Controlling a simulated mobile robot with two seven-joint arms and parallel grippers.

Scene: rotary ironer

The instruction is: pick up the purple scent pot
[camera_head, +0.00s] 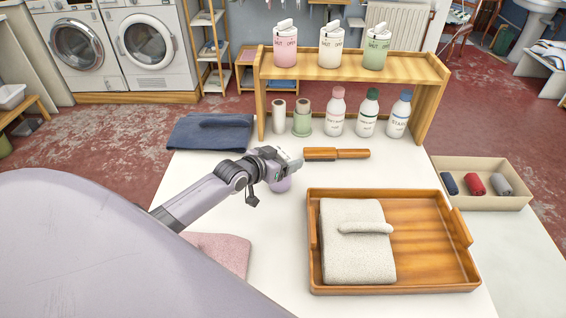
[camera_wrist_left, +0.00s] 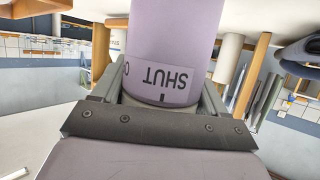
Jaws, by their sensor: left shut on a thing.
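The purple scent pot (camera_head: 281,185) shows only in part in the head view, below my left gripper (camera_head: 284,167), which hides the rest. In the left wrist view the purple pot (camera_wrist_left: 172,35) fills the space between the two fingers, and its label reads SHUT, upside down in that picture. My left gripper is shut on the pot from its sides. The pot is low over the white table (camera_head: 285,245); I cannot tell whether its bottom touches the table. My right gripper is in neither view.
A wooden-handled tool (camera_head: 350,154) lies just right of the gripper. Behind stand bottles (camera_head: 366,118) and a wooden shelf (camera_head: 350,70) with three pots. A wooden tray (camera_head: 430,240) with a folded cloth is front right. A navy cloth (camera_head: 205,135) lies back left.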

